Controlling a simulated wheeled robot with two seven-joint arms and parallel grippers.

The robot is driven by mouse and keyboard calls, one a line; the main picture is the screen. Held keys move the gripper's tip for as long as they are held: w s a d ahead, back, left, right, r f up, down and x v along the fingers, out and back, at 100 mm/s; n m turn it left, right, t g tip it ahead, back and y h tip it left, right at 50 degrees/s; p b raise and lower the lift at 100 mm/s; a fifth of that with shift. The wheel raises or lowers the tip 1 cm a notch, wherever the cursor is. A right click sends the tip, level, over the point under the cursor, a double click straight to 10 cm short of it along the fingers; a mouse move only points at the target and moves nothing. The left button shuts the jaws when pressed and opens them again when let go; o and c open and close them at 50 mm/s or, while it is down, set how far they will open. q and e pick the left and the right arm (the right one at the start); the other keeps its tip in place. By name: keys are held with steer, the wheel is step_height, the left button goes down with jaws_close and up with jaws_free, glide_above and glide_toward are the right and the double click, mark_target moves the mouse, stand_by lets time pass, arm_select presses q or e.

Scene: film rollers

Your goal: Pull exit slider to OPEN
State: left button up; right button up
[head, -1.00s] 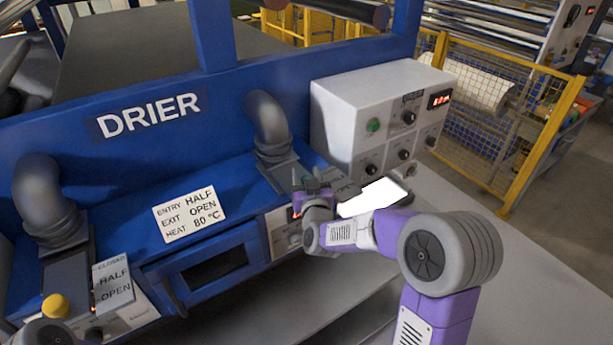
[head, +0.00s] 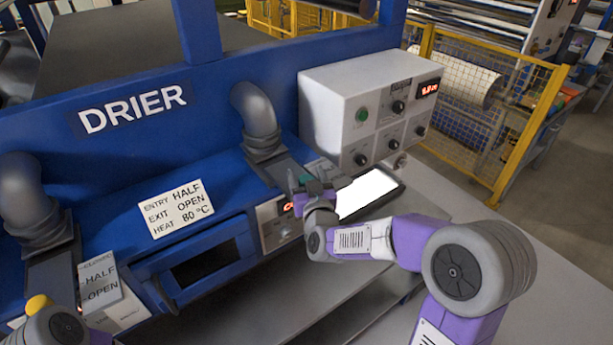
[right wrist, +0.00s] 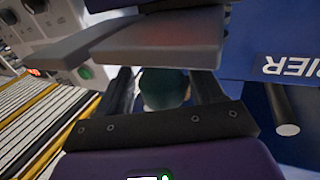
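The exit slider's teal-green knob (right wrist: 165,88) sits between the two dark fingers of my right gripper (right wrist: 163,92) in the right wrist view. The fingers stand apart on either side of it, and I see no clear grip. In the head view my right gripper (head: 306,186) is at the right end of the drier's blue front, with a bit of green beside it. The slider's scale and position are hidden there. The sign (head: 178,208) reads ENTRY HALF, EXIT OPEN, HEAT 80 °C. My left gripper is out of view; only part of my left arm shows at the lower left.
The entry slider's yellow knob (head: 38,303) and its HALF/OPEN plate (head: 102,282) are at lower left. A heat panel with a red display (head: 277,222) is just left of my right gripper. A white control box (head: 345,115) stands behind it. Grey ducts rise nearby.

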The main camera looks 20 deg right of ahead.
steer(key=shift+s+a, duration=0.1)
steer(key=shift+s, duration=0.05)
steer(key=s+a+b, duration=0.1)
steer(key=s, duration=0.6)
steer(key=shift+a, duration=0.1)
stand_by(0.4)
